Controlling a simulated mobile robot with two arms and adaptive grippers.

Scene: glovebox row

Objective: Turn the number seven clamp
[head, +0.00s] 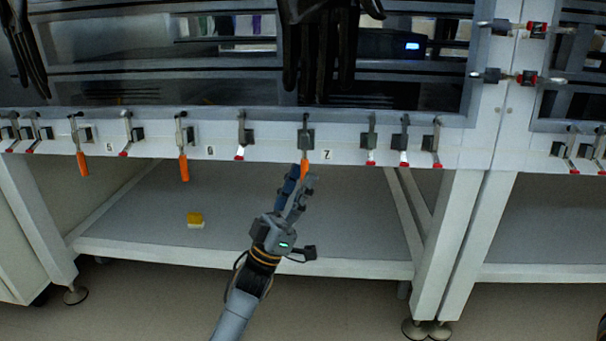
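The number seven clamp (306,139) is on the white front rail, just left of the printed 7 label (328,155). Its orange handle (304,167) hangs down below the rail. My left gripper (302,173) reaches up from below, its fingertips at the lower end of this handle and partly covering it. I cannot tell whether the fingers touch the handle or have closed on it.
Orange-handled clamps hang at the left (82,160) and near label 6 (184,165). Red-tipped clamps (371,145) line the rail to the right. Black gloves (318,50) hang above. A yellow-and-white block (195,220) lies on the mostly clear lower shelf (350,235).

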